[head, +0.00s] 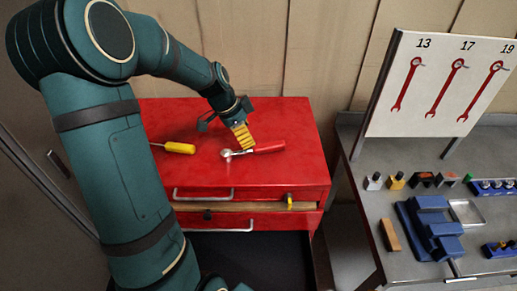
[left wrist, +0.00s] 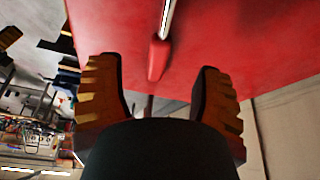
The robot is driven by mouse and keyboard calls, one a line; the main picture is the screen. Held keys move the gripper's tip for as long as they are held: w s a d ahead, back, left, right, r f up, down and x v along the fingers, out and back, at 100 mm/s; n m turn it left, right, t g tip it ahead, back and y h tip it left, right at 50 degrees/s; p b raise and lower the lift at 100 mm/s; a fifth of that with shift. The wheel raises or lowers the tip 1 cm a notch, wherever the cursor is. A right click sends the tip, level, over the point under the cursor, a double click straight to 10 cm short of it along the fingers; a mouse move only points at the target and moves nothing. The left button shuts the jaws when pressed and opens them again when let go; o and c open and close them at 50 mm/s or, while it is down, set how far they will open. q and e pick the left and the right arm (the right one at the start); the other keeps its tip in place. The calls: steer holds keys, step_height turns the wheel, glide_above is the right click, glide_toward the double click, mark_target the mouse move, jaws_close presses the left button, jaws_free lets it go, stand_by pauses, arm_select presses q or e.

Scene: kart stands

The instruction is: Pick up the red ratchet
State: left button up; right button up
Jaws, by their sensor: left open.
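The red ratchet (head: 262,148) lies on the red top of the tool cabinet (head: 300,125), its silver head to the left and its red handle to the right. My left gripper (head: 241,136) is just above and behind the ratchet in the head view. In the left wrist view the gripper (left wrist: 158,95) is open, with its two yellow-ribbed fingers wide apart. The ratchet's red handle (left wrist: 157,62) shows between and beyond the fingertips, with the silver shaft running up. Nothing is between the fingers in a grip. My right gripper does not show.
A yellow-handled screwdriver (head: 180,148) lies left of the ratchet on the cabinet top. A drawer below stands partly open. At right, a grey bench (head: 360,215) holds a wrench board (head: 440,85), a blue vise-like fixture (head: 430,225) and several small parts. The cabinet's front top is clear.

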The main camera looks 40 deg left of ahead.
mark_target(257, 146)
arm_select(q)
steer(key=x, duration=0.7)
steer(key=shift+w+d+f, duration=0.2)
steer(key=shift+w, duration=0.25)
jaws_close()
